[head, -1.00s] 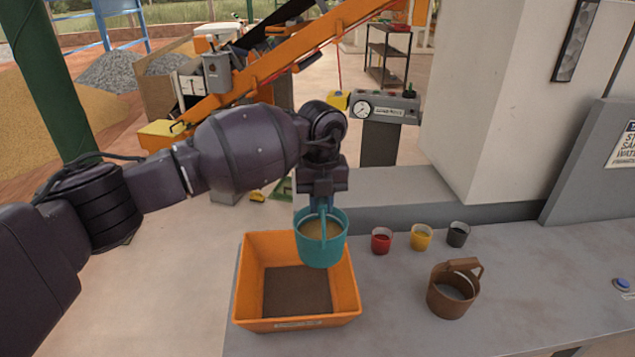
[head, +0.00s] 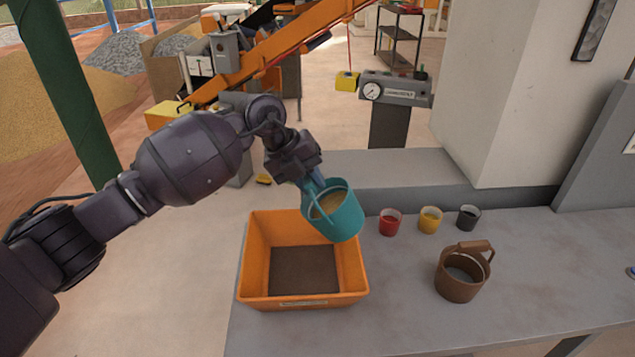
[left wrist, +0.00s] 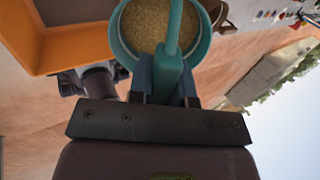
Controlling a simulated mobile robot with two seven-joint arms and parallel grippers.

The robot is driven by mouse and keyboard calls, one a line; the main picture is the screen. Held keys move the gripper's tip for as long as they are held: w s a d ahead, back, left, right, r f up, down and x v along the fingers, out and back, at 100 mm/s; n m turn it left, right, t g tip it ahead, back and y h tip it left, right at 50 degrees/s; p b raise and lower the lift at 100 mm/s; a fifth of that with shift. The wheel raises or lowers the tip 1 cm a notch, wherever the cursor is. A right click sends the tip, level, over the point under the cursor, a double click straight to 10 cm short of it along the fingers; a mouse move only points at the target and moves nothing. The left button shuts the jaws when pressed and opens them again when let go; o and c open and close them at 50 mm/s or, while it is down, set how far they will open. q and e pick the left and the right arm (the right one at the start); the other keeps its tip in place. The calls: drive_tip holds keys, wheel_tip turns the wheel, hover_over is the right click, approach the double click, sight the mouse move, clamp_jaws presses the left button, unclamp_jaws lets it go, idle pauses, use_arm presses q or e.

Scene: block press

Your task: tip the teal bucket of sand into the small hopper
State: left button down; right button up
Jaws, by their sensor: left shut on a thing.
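The teal bucket (head: 343,217) holds tan sand (head: 328,202) and is tilted, its mouth leaning toward the left. My left gripper (head: 314,185) is shut on its handle and holds it above the back right rim of the orange hopper (head: 254,262). The hopper stands on the grey counter, with a dark brown floor and no tan sand visible in it. In the left wrist view the bucket (left wrist: 122,48) shows sand inside, its handle (left wrist: 174,35) runs between my fingers, and the hopper's orange wall (left wrist: 70,48) is beside it. My right gripper is not in view.
Small red (head: 390,222), yellow (head: 430,220) and black (head: 468,218) cups stand on the counter right of the bucket. A brown bucket (head: 458,285) stands nearer the front. A gauge box (head: 395,90) is behind.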

use_arm(q)
drive_tip(key=shift+a+f+h+b, duration=0.65)
drive_tip(key=shift+h+b, duration=0.45)
drive_tip(key=shift+b, duration=0.2)
drive_tip(key=shift+a+f+h+b, duration=0.2)
drive_tip(key=shift+f+h+b, duration=0.1)
drive_tip(key=shift+b, duration=0.25)
drive_tip(key=shift+a+f+h+b, duration=0.25)
drive_tip(key=shift+h+b, duration=0.15)
drive_tip(key=shift+b, duration=0.25)
drive_tip(key=a+f+h+b, duration=0.5)
drive_tip(key=f+h+b, duration=0.2)
drive_tip(key=h+b, duration=0.2)
drive_tip(key=shift+a+f+h+b, duration=0.3)
drive_tip(key=shift+a+b, duration=0.1)
drive_tip(key=shift+b, duration=0.25)
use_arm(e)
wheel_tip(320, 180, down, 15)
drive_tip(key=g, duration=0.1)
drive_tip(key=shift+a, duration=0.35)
use_arm(q)
drive_tip(key=shift+r, duration=0.1)
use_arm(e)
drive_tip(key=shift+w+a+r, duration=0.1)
